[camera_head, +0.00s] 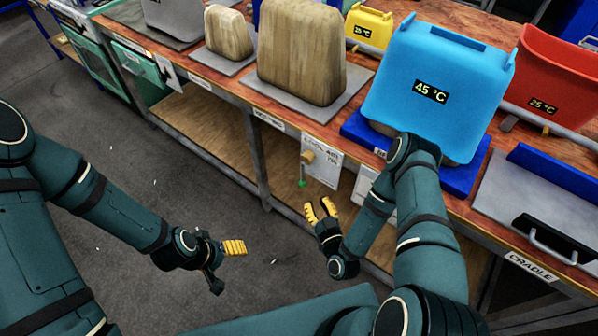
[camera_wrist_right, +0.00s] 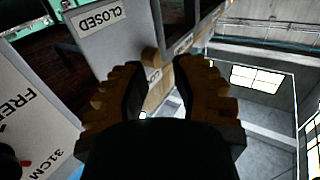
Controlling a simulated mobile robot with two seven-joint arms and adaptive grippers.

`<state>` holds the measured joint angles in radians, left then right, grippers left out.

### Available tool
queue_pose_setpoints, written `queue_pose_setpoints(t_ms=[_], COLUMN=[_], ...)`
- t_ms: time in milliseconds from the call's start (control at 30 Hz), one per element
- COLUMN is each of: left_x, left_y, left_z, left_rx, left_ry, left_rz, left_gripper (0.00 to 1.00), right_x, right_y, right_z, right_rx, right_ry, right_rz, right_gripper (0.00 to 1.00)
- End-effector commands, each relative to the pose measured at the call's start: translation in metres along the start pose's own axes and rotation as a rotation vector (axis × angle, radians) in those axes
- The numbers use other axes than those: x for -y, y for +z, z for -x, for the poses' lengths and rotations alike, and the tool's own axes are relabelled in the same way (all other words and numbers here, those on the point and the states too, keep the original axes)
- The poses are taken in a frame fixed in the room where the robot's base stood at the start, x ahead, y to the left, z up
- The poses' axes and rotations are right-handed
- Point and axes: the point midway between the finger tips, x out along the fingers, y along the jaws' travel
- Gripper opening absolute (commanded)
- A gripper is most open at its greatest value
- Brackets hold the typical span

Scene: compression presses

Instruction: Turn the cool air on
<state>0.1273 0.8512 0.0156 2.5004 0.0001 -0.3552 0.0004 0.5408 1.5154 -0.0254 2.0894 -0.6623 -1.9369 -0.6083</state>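A white panel (camera_head: 327,165) hangs on the bench front below the large wooden-looking block, with small lettering that seems to read "COOL AIR" and "ON". A tan knob or lever (camera_head: 307,157) sits on it, with a green spot (camera_head: 302,184) at its lower edge. My right gripper (camera_head: 321,203), with yellow fingers, is open just below the panel, apart from the knob.
In the wrist view, a grey panel reads "CLOSED" (camera_wrist_right: 98,22) and a white one reads "FREE" and "31CM" (camera_wrist_right: 30,115). A blue press block reading 45 °C (camera_head: 430,70) stands above my right arm. A tray marked "CRADLE" (camera_head: 500,205) is at right.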

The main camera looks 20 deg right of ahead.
Motion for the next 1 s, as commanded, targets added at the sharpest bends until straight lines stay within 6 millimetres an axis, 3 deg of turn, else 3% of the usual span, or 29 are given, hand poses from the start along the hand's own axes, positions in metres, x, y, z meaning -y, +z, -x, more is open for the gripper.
queue_pose_setpoints(t_ms=[600,800,1000], left_x=[0.007,0.008,0.008], left_y=[-0.002,-0.002,-0.003], left_z=[-0.019,-0.021,-0.021], left_rx=[-0.01,-0.011,-0.011], left_ry=[-0.001,-0.001,-0.001], left_rz=[-0.001,-0.002,-0.002], left_gripper=[0.74,0.74,0.74], right_x=[0.0,0.001,0.0], right_y=[0.0,0.0,0.0], right_z=[-0.11,-0.126,-0.129], right_rx=[-0.002,0.001,0.001], right_ry=[0.0,-0.001,-0.001], right_rz=[0.0,-0.002,-0.002], right_gripper=[0.25,0.25,0.25])
